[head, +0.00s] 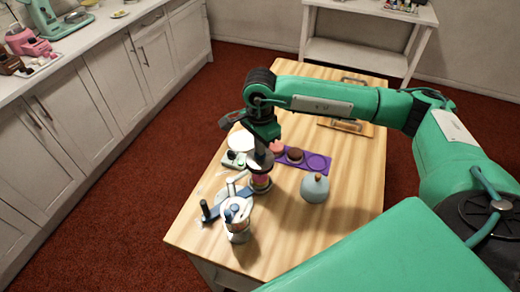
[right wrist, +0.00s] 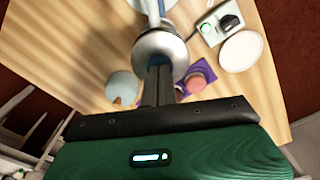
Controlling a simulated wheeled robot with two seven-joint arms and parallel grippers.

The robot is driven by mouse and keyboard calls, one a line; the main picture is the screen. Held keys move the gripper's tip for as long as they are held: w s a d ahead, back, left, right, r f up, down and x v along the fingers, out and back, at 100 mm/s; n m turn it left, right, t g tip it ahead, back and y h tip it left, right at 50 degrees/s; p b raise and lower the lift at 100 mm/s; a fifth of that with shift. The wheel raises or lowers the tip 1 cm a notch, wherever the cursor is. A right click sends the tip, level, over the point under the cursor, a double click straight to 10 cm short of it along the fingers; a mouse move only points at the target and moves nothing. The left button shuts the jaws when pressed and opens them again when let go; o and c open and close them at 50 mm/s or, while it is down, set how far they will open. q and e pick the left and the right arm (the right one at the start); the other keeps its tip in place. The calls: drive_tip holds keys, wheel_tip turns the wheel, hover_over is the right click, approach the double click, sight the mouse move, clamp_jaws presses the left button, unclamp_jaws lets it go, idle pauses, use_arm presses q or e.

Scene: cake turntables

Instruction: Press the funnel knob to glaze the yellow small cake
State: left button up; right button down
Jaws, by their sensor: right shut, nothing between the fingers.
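My right gripper (head: 262,153) points down with its fingers closed and empty. It is directly over a round grey metal piece (head: 261,163), which looks like the funnel top. In the right wrist view the shut fingers (right wrist: 159,82) overlap the shiny metal dome (right wrist: 158,47); I cannot tell whether they touch it. Below the metal piece, something pinkish (head: 260,182) shows in the head view, partly covered. I cannot make out a yellow small cake. My left gripper is not in view.
A purple tray (head: 299,169) holds a pink cake (head: 277,147) and a brown cake (head: 295,155), with one empty ring. A white disc (head: 241,141) and a small device (head: 234,159) stand left. A grey-blue pot (head: 314,189) stands right; a glass jar (head: 238,230) stands in front.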

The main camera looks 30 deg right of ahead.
drive_tip(key=shift+r+p, duration=1.2)
drive_tip(key=shift+r, duration=2.3)
